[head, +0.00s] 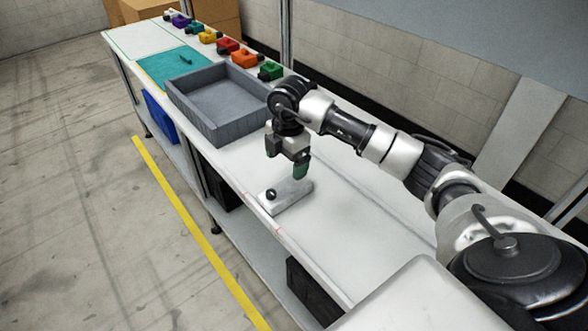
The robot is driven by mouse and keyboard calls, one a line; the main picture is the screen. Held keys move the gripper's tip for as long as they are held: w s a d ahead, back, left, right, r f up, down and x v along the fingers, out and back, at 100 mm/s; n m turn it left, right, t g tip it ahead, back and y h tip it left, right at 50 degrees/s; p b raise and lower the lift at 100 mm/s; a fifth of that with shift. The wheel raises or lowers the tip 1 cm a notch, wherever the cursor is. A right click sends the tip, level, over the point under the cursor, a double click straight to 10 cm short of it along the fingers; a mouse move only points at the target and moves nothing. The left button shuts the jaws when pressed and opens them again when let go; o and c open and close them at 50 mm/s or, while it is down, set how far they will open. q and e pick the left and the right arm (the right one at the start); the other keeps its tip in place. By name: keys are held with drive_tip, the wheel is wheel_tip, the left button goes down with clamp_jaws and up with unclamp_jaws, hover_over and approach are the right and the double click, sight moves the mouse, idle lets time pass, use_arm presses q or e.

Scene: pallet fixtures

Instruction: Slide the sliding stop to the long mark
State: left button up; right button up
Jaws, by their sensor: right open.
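A light grey plate fixture (291,198) lies on the white bench near its front edge. A small black knob-like part (271,194) stands on the plate's left end and looks like the sliding stop. The marks on the plate are too small to make out, so I cannot tell which mark it is at. My right gripper (287,161) points down above the plate, apart from it, to the upper right of the black part. Its green-tipped fingers are open with nothing seen between them. My left gripper is not in view.
A large grey tray (182,108) stands on the bench beyond the fixture. Several coloured blocks (243,59) line the back edge, and a teal mat (160,72) lies farther off. The bench right of the fixture (345,240) is clear.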

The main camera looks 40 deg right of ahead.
sight(291, 185)
drive_tip(key=shift+w+d+r, duration=0.1)
drive_tip(key=shift+w+d, duration=0.05)
drive_tip(key=shift+d, duration=0.6)
drive_tip(key=shift+m+h, duration=0.3)
drive_tip(key=f, duration=0.2)
drive_tip(key=s+a+f+p, duration=0.1)
drive_tip(key=f, duration=0.4)
drive_tip(key=shift+w+d+f, duration=0.1)
drive_tip(key=shift+d+f, duration=0.1)
drive_tip(key=shift+f, duration=1.3)
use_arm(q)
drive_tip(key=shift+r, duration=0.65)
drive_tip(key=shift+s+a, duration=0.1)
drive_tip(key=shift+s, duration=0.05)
use_arm(e)
drive_tip(key=shift+c, duration=0.3)
